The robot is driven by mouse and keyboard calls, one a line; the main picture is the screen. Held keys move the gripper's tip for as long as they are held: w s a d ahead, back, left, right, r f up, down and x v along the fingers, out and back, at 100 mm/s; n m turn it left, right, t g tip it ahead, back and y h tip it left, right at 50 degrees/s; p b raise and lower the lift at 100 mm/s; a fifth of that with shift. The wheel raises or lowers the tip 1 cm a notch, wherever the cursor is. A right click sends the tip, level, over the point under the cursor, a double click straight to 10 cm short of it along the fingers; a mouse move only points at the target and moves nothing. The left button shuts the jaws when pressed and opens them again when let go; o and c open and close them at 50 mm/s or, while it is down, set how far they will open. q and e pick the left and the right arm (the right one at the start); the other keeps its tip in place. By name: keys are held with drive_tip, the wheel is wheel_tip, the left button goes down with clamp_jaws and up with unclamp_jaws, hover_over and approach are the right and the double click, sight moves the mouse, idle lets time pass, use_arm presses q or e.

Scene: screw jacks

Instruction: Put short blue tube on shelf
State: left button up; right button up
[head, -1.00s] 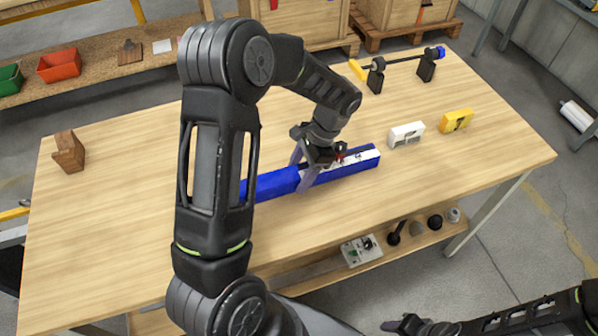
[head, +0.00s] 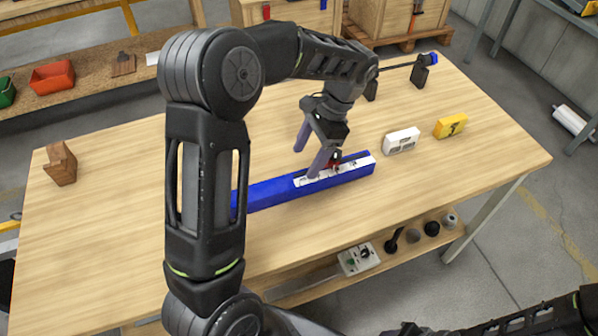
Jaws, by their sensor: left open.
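A blue square tube (head: 268,193) lies on the wooden table, with a white strip (head: 350,168) along the top of its right part. Its left end is partly hidden behind my left arm. My left gripper (head: 311,153) is open and empty. One finger overlaps the tube's white strip in the picture and the other is over the table behind; I cannot tell whether it touches. The lower shelf (head: 302,290) under the table shows at the front.
A white block (head: 401,141) and a yellow block (head: 450,126) stand right of the tube. A black rod on stands (head: 419,76) is at the back. A wooden block (head: 61,165) is at the left. A white box (head: 358,258) and several small dark parts occupy the lower shelf.

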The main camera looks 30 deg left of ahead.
use_arm(q)
drive_tip(key=shift+p+v, duration=0.8)
drive_tip(key=shift+v, duration=0.3)
drive_tip(key=shift+d+r+p, duration=0.1)
drive_tip(key=shift+r+p, duration=0.3)
drive_tip(key=shift+o, duration=0.3)
drive_tip(key=shift+w, duration=0.1)
